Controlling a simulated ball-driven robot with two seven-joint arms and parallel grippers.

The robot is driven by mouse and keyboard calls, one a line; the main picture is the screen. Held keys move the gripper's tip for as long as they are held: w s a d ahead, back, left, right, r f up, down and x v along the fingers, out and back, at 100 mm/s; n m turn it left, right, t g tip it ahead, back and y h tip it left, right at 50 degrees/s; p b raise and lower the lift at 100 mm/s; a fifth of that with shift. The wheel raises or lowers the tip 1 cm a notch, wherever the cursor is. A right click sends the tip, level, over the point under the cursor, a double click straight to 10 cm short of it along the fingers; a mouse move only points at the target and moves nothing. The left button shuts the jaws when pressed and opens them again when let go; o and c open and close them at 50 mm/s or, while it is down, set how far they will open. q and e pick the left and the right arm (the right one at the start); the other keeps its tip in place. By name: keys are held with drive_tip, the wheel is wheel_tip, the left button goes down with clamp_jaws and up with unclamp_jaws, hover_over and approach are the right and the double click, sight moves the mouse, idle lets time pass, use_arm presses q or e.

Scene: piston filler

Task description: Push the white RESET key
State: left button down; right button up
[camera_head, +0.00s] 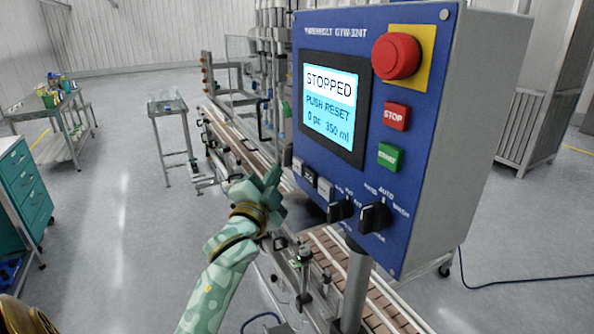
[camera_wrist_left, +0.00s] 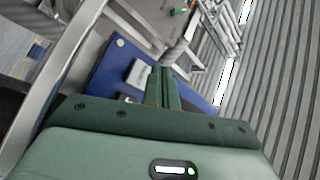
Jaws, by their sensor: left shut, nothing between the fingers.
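The blue control panel (camera_head: 375,190) has a lit screen (camera_head: 331,103) reading STOPPED, PUSH RESET, 0 pc 350 ml. My left gripper (camera_head: 274,173) is shut and empty, just left of the row. In the left wrist view its closed fingers (camera_wrist_left: 162,76) lie over the panel beside a white key (camera_wrist_left: 138,73). Whether they touch it I cannot tell. My right gripper is not in view.
A red emergency stop (camera_head: 397,57) on yellow, a red STOP button (camera_head: 396,117) and a green START button (camera_head: 390,157) are on the panel's right. Two black selector knobs (camera_head: 375,217) stick out low. The conveyor (camera_head: 375,305) runs beneath.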

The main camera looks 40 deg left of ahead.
use_arm(q)
drive_tip(key=shift+w+d+r, duration=0.1)
drive_tip(key=shift+w+d, duration=0.3)
drive_tip(key=shift+w, duration=0.35)
idle(1.6)
drive_tip(key=shift+w+d, duration=0.15)
drive_tip(key=shift+w, duration=0.15)
drive_tip(key=shift+w+d+p, duration=0.2)
drive_tip(key=shift+w+p, duration=0.15)
drive_tip(key=shift+w, duration=0.05)
idle(0.6)
drive_tip(key=shift+s, duration=0.2)
drive_tip(key=shift+s+a+p, duration=0.35)
drive_tip(key=shift+s+p, duration=0.15)
drive_tip(key=shift+s, duration=0.05)
